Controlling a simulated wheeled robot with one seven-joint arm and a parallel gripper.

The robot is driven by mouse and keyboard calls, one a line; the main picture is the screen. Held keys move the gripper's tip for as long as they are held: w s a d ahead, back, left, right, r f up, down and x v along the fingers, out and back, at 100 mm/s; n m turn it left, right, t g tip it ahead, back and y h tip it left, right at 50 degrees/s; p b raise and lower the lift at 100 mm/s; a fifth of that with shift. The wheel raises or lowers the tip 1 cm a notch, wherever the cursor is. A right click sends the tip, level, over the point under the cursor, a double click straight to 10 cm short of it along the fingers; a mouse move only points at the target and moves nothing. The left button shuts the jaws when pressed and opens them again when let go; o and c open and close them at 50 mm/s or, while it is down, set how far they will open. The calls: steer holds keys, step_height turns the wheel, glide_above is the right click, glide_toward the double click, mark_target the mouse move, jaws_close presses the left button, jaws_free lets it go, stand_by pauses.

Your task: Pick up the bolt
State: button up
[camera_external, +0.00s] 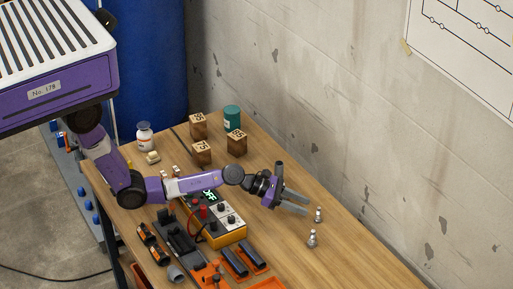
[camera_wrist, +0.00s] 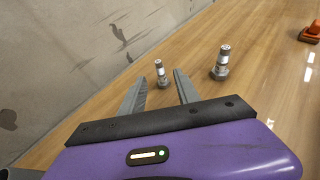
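Two small metal bolts stand upright on the wooden table near the wall. One bolt (camera_external: 318,215) is farther back and the other bolt (camera_external: 312,239) is nearer the camera. In the wrist view the smaller bolt (camera_wrist: 161,74) shows between the finger lines, beyond the tips, and the larger bolt (camera_wrist: 221,63) stands to the right, outside the fingers. My gripper (camera_external: 305,204) is open and empty, its fingers pointing toward the bolts. It also shows open in the wrist view (camera_wrist: 160,78). Neither bolt appears to be touched.
An orange and grey meter (camera_external: 222,227) sits under my arm. Wooden blocks (camera_external: 236,143), a teal can (camera_external: 232,117) and a white bottle (camera_external: 144,135) stand at the back. Orange trays with black parts (camera_external: 245,259) lie in front. The wall (camera_external: 345,130) borders the table; the right end is clear.

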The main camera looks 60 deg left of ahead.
mark_target(318, 218)
steer(key=shift+f+b+x, duration=0.2)
steer(key=shift+b+x, duration=0.5)
steer(key=shift+x, duration=2.75)
steer(key=shift+a, duration=0.1)
jaws_close()
